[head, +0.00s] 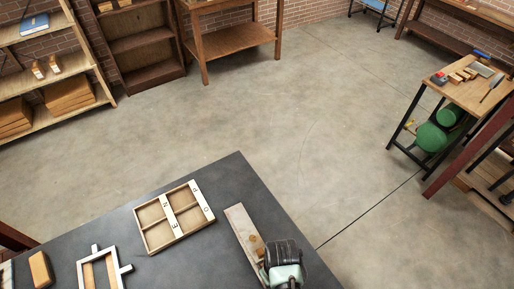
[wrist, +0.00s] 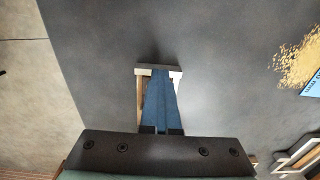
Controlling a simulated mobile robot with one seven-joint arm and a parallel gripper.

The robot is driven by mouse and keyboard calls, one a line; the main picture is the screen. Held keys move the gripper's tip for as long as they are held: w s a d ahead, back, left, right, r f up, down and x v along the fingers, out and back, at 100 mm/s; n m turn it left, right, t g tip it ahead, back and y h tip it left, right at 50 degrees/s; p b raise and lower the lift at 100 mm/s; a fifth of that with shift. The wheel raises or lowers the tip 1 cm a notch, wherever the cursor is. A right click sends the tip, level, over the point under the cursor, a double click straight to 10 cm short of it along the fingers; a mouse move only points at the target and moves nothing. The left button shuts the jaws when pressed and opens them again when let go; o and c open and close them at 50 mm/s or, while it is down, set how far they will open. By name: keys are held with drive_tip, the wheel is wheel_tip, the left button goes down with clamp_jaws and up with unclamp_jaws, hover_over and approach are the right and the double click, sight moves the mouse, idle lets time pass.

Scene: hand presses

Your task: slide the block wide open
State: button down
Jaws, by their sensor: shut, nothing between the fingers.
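In the head view a long pale wooden piece (head: 238,228) lies on the dark table near its right edge, with a small brown wooden part (head: 257,246) on it. I cannot tell for sure which part is the block. My gripper's dark and pale green body (head: 284,262) is over the near end of this piece, and its fingertips are hidden there. In the wrist view the blue fingers (wrist: 161,98) are together and empty, over a small pale grey and wood piece (wrist: 143,71). I cannot tell whether they touch it.
A tray with letters (head: 163,232) lies on the dark table (head: 215,178), left of the pale piece. A pale frame (head: 85,270) and a brown wooden block (head: 40,269) lie farther left. A workbench (head: 462,92) stands at right. The floor between is clear.

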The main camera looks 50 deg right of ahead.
drive_tip(key=shift+s+a+p, duration=0.25)
drive_tip(key=shift+s+p, duration=0.15)
drive_tip(key=shift+s, duration=0.4)
drive_tip(key=shift+s+a+p, duration=0.25)
drive_tip(key=shift+s+p, duration=0.2)
drive_tip(key=shift+s, duration=0.4)
drive_tip(key=shift+s+a+p, duration=0.25)
drive_tip(key=shift+s+p, duration=0.15)
drive_tip(key=shift+s, duration=0.4)
drive_tip(key=c, duration=0.6)
unclamp_jaws()
drive_tip(key=shift+c, duration=0.2)
wheel_tip(320, 180, up, 3)
drive_tip(key=p, duration=0.2)
drive_tip(key=shift+f+p, duration=0.1)
drive_tip(key=shift+p, duration=0.3)
drive_tip(key=shift+r, duration=2.1)
